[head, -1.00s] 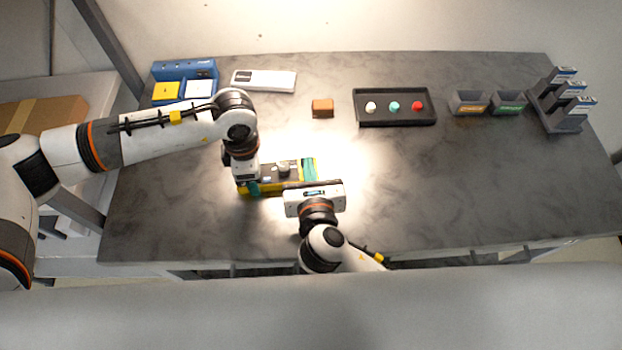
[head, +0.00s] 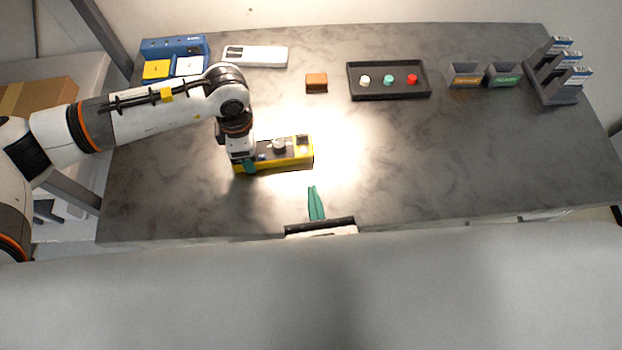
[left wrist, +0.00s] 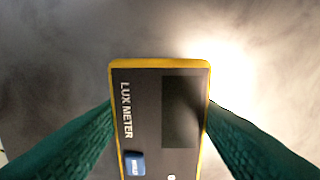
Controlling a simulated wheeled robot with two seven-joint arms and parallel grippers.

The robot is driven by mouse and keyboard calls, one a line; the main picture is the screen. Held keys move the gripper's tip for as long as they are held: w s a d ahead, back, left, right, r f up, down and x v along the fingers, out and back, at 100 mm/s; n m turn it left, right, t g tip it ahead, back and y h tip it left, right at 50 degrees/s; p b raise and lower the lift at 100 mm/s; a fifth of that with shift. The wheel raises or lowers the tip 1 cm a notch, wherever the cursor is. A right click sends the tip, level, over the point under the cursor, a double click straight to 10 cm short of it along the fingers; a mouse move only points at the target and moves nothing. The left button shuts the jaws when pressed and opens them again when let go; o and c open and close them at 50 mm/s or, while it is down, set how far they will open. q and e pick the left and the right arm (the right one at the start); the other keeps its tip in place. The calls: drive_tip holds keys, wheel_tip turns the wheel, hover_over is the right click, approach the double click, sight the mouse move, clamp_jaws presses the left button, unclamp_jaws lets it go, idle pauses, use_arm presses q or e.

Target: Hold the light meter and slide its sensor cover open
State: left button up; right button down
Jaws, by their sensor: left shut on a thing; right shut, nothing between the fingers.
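The light meter (head: 290,163) is a yellow-edged box with a dark face, lying on the table under a bright patch of light. A round grey knob (head: 279,145) is near its middle, and a small pale patch (head: 303,142) shows at its right end. I cannot tell how the sensor cover stands. My left gripper (head: 249,166) is shut on the meter's left part. In the left wrist view, its green fingers flank the meter's "LUX METER" label, dark screen (left wrist: 182,112) and blue button (left wrist: 135,165). My right gripper (head: 316,203) is shut and empty, apart from the meter, nearer the front edge.
A blue holder (head: 175,47) with yellow and white squares and a white device (head: 255,56) are at the back left. A brown block (head: 316,83), a black tray (head: 388,95) with three coloured knobs, two grey bins (head: 465,78) and a rack (head: 550,85) stand farther right. The right front is clear.

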drive_tip(key=shift+s, duration=0.2)
use_arm(q)
drive_tip(key=o, duration=1.2)
drive_tip(key=shift+r, duration=0.1)
